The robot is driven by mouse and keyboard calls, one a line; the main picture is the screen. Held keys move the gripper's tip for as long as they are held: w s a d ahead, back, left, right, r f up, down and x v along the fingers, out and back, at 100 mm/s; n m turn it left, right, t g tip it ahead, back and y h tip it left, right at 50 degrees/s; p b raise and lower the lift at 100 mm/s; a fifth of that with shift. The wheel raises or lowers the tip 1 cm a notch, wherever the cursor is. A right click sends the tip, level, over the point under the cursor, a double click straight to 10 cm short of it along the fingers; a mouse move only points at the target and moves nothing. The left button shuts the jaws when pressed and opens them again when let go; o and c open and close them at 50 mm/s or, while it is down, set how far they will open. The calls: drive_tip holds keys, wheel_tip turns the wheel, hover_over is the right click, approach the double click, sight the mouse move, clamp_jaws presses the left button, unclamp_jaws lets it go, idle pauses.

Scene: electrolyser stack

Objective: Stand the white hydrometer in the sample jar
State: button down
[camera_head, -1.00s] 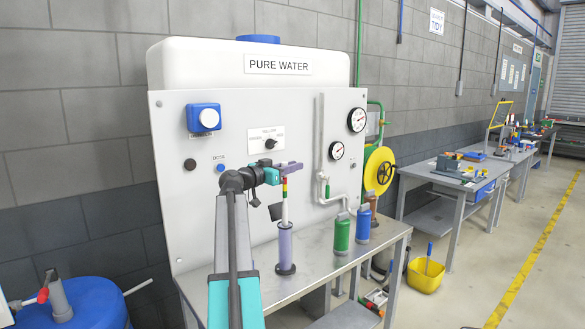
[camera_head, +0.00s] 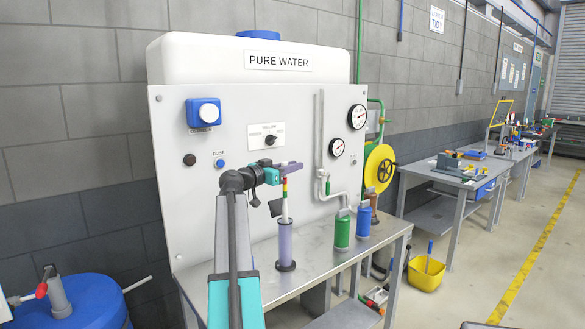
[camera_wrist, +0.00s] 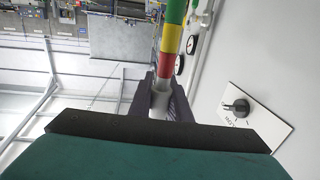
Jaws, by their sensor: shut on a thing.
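The white hydrometer (camera_head: 285,209) hangs upright, with a green, yellow and red banded stem. My gripper (camera_head: 290,168) is shut on its stem. In the wrist view my gripper's dark fingers (camera_wrist: 160,103) close around the white part (camera_wrist: 160,101) next to the coloured bands. The sample jar (camera_head: 286,248) is a tall, pale purple cylinder on a dark round foot, standing on the steel bench directly below. The hydrometer's lower end meets the jar's mouth in the head view; I cannot tell how far inside it is. The jar does not show clearly in the wrist view.
The jar stands on a steel bench (camera_head: 325,262) before the white pure water panel (camera_head: 235,165). A green bottle (camera_head: 342,232) and a blue bottle (camera_head: 363,222) stand to the right. A grey pipe (camera_head: 321,140) runs down the panel behind them.

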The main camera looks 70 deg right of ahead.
wheel_tip(320, 180, down, 9)
drive_tip(key=b, duration=0.8)
drive_tip(key=shift+b, duration=0.35)
idle(3.9)
drive_tip(key=c, duration=1.6)
unclamp_jaws()
drive_tip(key=shift+o, duration=0.2)
drive_tip(key=shift+a, duration=0.1)
drive_tip(key=b+v, duration=0.1)
drive_tip(key=v, duration=1.2)
drive_tip(key=shift+a, duration=0.25)
drive_tip(key=shift+w, duration=0.15)
